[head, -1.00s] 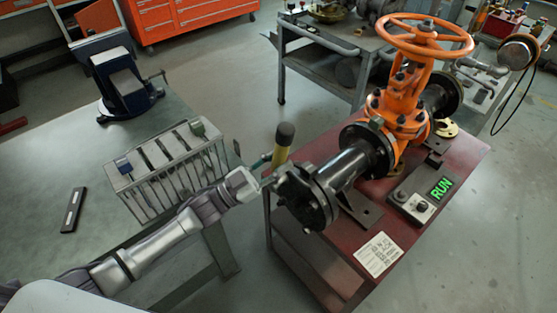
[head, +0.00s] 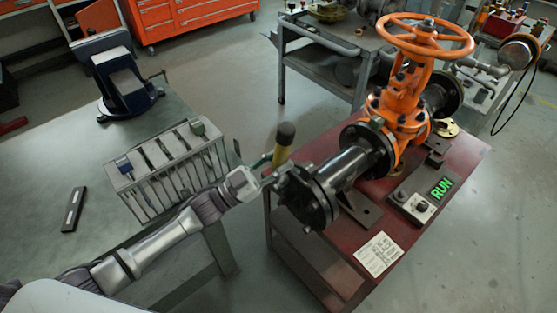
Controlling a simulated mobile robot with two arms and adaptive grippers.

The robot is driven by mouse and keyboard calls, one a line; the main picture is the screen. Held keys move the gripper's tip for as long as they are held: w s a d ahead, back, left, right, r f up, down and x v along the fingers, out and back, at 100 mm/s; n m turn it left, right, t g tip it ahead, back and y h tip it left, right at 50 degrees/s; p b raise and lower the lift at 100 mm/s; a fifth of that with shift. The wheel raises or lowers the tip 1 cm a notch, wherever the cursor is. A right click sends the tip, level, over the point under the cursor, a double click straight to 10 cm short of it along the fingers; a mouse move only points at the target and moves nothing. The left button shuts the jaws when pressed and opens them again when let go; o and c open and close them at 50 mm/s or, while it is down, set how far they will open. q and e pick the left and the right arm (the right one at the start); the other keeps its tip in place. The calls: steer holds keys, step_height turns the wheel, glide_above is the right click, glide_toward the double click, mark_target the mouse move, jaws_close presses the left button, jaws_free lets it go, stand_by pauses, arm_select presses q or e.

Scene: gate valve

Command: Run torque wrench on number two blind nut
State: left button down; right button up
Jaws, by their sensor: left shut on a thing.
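The blind flange (head: 312,199) is a black disc with bolts around its rim, on the near end of the black pipe (head: 350,168) of the orange gate valve (head: 403,100). My left gripper (head: 264,182) is shut on the torque wrench (head: 284,145), at the flange's left edge. The wrench's yellow handle with a dark end cap stands up behind the gripper. The wrench head and the nut under it are too small and covered to make out, so I cannot tell which nut it is on. My right gripper is not in view.
A tool rack (head: 165,165) with several tools stands on the grey bench at left, near a blue vise (head: 125,85). A dark bar (head: 73,209) lies on the bench. A control box (head: 412,205) beside a green "RUN" display (head: 442,187) sits on the red cart (head: 345,255).

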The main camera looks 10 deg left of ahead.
arm_select(q)
steer(key=shift+r, duration=0.25)
